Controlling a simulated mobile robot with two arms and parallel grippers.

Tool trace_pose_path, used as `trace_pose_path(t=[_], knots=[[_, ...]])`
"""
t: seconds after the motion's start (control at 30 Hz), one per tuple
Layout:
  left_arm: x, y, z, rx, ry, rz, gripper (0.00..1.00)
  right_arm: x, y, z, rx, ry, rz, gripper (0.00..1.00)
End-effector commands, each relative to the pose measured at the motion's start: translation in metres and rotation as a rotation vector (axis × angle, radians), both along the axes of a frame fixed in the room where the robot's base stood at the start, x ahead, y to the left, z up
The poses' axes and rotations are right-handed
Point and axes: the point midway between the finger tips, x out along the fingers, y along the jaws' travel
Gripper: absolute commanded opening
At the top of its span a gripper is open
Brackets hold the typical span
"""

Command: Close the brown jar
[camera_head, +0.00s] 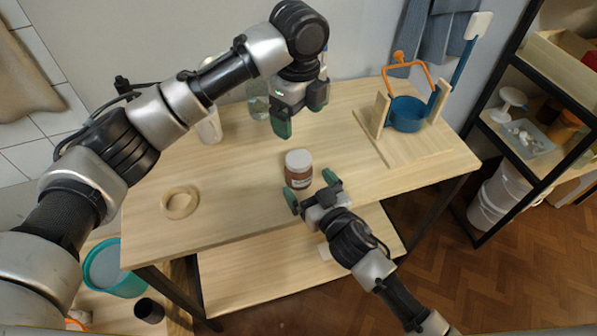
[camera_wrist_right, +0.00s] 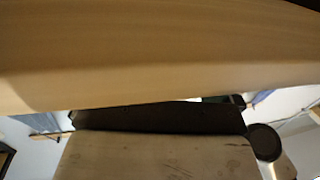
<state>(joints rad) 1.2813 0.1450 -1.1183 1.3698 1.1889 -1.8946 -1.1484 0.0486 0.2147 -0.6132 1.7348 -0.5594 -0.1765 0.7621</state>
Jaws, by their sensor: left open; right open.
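The brown jar (camera_head: 298,176) stands upright near the middle of the wooden table. A whitish lid (camera_head: 298,158) sits on its top; I cannot tell how tightly. My left gripper (camera_head: 302,122) is open and empty, above the table behind the jar. My right gripper (camera_head: 312,188) is open at the table's front edge, just in front of the jar, its fingertips pointing toward it. The right wrist view shows a wooden board edge close up and no jar.
A wooden ring (camera_head: 180,202) lies on the table's left. A wooden stand with a blue pot (camera_head: 407,114) and orange handle is at the right. A white bottle (camera_head: 209,127) and a clear jar (camera_head: 258,100) stand at the back. A dark shelf (camera_head: 540,130) rises at far right.

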Motion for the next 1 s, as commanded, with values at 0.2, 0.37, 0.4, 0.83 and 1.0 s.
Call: trace_pose_path(t=[0.2,0.37,0.4,0.83,1.0], knots=[[0.000,0.000,-0.007,0.000,0.000,0.000,0.88,-0.039,-0.021,0.000,-0.001,0.002,0.000,0.96],[0.000,0.000,-0.009,0.000,0.000,0.000,0.88,-0.054,-0.030,0.002,0.000,0.002,-0.001,0.96],[0.000,0.000,-0.009,0.000,0.000,0.000,0.88,-0.056,-0.032,0.002,-0.001,0.001,-0.001,0.96],[0.000,0.000,-0.009,0.000,0.000,0.000,0.88,-0.058,-0.033,0.003,0.000,0.001,0.000,0.96],[0.000,0.000,-0.009,0.000,0.000,0.000,0.88,-0.058,-0.033,0.003,0.000,0.001,0.000,0.96]])
